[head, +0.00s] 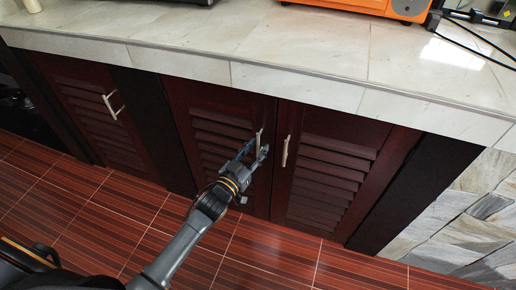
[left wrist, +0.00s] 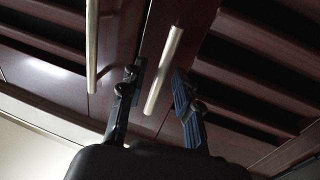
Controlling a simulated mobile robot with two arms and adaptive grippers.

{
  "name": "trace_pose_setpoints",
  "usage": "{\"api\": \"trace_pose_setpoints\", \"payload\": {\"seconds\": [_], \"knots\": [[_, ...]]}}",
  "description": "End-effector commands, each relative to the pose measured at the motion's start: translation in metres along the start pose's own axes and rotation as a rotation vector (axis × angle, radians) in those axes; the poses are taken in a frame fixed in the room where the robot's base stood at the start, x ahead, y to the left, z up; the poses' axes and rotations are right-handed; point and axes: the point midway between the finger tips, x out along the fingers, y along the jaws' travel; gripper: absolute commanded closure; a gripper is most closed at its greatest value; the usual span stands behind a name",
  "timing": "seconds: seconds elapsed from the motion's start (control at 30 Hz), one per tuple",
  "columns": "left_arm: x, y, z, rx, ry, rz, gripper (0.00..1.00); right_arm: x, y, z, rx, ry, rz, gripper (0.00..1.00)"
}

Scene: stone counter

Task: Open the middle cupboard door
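The middle cupboard door (head: 212,125) is dark red-brown with louvred slats and looks shut. Its upright silver handle (head: 259,139) is near its right edge. My left gripper (head: 257,151) is at this handle, in front of the door. In the left wrist view, the left gripper (left wrist: 156,92) is open, with a bar handle (left wrist: 165,65) between its two fingers. The fingers are apart, and I cannot tell whether either touches the handle. My right gripper is not in view.
The right door (head: 327,165) has its own handle (head: 285,151) close beside the middle one. A left door (head: 95,105) has a handle (head: 112,106). The stone counter (head: 300,48) overhangs the doors. The red tiled floor (head: 262,258) in front is clear apart from my arm.

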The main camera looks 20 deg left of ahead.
Motion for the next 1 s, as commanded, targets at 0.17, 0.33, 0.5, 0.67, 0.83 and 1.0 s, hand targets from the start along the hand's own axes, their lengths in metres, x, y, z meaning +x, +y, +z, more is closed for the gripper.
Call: {"api": "trace_pose_setpoints", "payload": {"seconds": [0.17,0.33,0.5,0.67,0.83,1.0], "knots": [[0.0113,0.0002,-0.0003,0.000,0.001,0.000,0.68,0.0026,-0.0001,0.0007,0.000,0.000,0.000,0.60],[0.0124,0.0002,-0.0002,0.000,0.000,0.000,0.68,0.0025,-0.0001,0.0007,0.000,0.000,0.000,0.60],[0.0121,0.0001,-0.0002,0.000,0.000,0.000,0.80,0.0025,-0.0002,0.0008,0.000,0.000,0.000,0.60],[0.0120,0.0001,-0.0002,0.000,0.000,0.000,1.00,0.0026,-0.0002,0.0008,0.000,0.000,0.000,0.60],[0.0119,0.0002,-0.0002,0.000,0.000,0.000,1.00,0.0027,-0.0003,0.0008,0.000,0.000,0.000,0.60],[0.0105,-0.0001,-0.0004,0.000,-0.001,0.003,1.00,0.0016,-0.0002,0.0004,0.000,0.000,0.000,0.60]]}}
